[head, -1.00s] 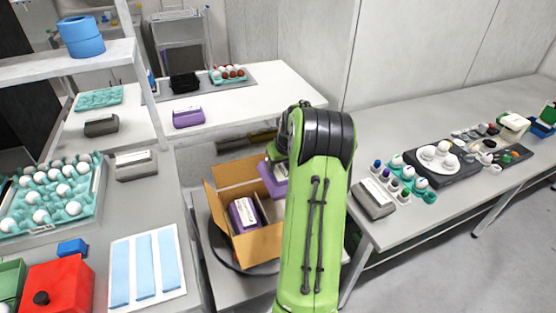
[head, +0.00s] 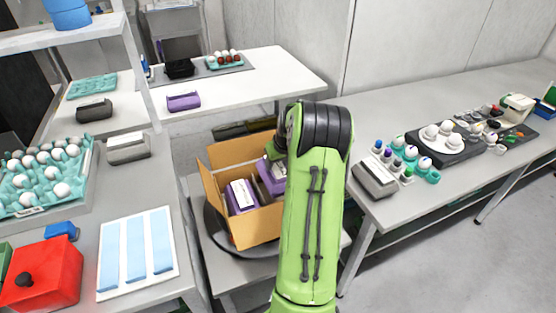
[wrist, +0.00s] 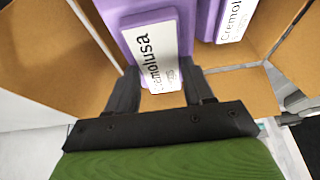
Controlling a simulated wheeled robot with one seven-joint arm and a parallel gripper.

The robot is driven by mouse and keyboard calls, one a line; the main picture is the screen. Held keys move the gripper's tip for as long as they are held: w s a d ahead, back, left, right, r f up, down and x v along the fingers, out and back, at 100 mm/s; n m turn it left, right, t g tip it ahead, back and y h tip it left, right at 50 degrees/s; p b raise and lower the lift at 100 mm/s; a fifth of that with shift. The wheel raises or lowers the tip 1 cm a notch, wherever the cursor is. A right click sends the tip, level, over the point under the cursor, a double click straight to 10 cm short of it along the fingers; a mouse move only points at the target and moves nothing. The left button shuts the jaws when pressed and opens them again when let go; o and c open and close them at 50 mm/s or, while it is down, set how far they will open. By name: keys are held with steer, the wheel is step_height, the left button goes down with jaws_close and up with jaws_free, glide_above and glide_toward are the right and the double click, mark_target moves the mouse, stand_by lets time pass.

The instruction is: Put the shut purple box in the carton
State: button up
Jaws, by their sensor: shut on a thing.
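A purple box with a white label (wrist: 150,50) is between the two fingers of my gripper (wrist: 162,78), which is shut on it. In the head view this held box (head: 277,172) shows beside my arm, at the right part of the open carton (head: 255,230). It seems to be inside the opening, but my arm hides its lower part and most of the gripper. A second purple box (head: 240,196) stands in the carton at the left; it also shows in the wrist view (wrist: 205,18). The cardboard walls (wrist: 50,50) surround both boxes in the wrist view.
The carton's flaps (head: 212,195) stand open. A third purple box (head: 183,102) lies on the white back table (head: 280,75). A grey box (head: 373,179) sits at the edge of the right table, close to my arm.

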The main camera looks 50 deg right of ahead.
steer(key=shift+f+b, duration=2.25)
steer(key=shift+f, duration=1.05)
steer(key=shift+f+b, duration=0.4)
steer(key=shift+f, duration=0.15)
steer(key=o, duration=1.2)
steer(key=shift+o, duration=0.2)
steer(key=shift+f, duration=0.1)
steer(key=p+v, duration=0.3)
steer(key=v, duration=1.3)
steer(key=shift+p, duration=0.35)
steer(key=shift+w, duration=0.1)
